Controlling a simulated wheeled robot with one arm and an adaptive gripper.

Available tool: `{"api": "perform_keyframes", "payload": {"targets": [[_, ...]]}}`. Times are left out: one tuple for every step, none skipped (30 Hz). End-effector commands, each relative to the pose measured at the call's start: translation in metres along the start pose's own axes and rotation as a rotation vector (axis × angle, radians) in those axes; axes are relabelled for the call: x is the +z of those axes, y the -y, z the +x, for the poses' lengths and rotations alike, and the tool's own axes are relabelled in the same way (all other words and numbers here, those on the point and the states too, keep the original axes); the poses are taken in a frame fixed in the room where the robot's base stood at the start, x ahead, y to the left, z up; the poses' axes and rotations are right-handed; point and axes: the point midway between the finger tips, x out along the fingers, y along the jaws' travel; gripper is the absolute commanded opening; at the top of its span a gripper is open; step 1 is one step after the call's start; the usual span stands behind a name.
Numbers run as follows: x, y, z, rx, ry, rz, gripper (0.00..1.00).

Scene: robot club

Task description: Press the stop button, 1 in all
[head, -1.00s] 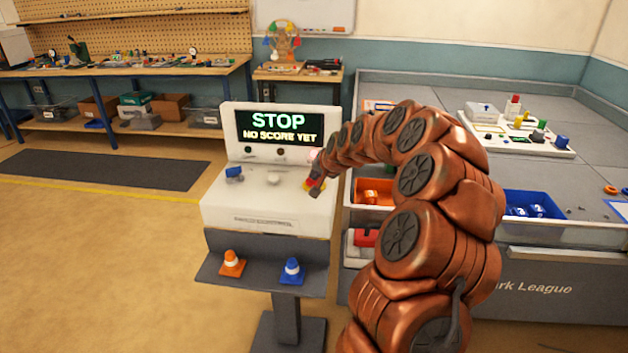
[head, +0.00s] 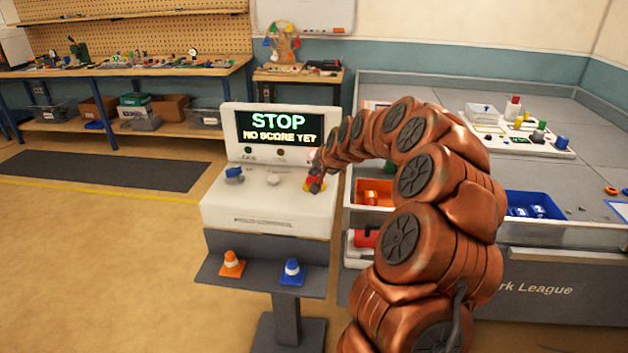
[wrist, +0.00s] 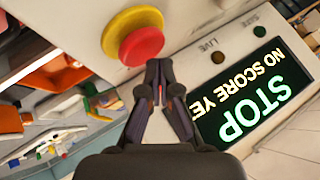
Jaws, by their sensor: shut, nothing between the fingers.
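The stop button is a red mushroom cap (wrist: 141,46) on a yellow base (wrist: 125,22), at the right of the white console (head: 250,208). My gripper (wrist: 158,64) is shut and empty, its fingertips just beside the red cap in the wrist view; I cannot tell whether they touch it. In the head view my gripper (head: 314,186) is over the button and hides much of it. The console's screen (head: 280,128) reads "STOP" and "NO SCORE YET".
A blue control (head: 234,173) and a white knob (head: 273,179) sit left of the button. An orange cone (head: 232,263) and a blue cone (head: 292,271) stand on the lower shelf. An orange bin (head: 372,193) is close on the right. Floor at left is clear.

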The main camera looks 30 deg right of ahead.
Motion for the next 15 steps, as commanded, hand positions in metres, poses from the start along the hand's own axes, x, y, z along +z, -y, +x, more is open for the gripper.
{"api": "perform_keyframes", "payload": {"targets": [[-0.0014,0.0013,-0.0016,0.000,-0.001,0.000,0.00],[-0.0018,0.0017,-0.0022,0.000,-0.001,-0.001,0.00],[-0.0021,0.0021,-0.0028,0.000,-0.001,-0.001,0.00],[-0.0022,0.0022,-0.0029,0.000,0.000,-0.001,0.00],[-0.0022,0.0023,-0.0030,0.000,0.000,-0.001,0.00],[-0.0022,0.0022,-0.0030,0.000,0.000,0.000,0.00],[-0.0022,0.0022,-0.0030,0.000,0.000,0.000,0.00],[-0.0022,0.0022,-0.0029,0.000,0.000,0.000,0.00],[-0.0022,0.0022,-0.0029,0.000,-0.001,0.000,0.00],[-0.0022,0.0022,-0.0029,0.000,-0.001,0.000,0.00],[-0.0022,0.0022,-0.0029,0.000,-0.001,0.000,0.00],[-0.0024,0.0023,-0.0031,0.000,-0.001,0.000,0.00],[-0.0026,0.0025,-0.0034,0.000,-0.001,0.000,0.00],[-0.0031,0.0028,-0.0038,0.000,-0.001,0.000,0.00],[-0.0038,0.0035,-0.0048,0.000,-0.001,-0.001,0.00]]}}
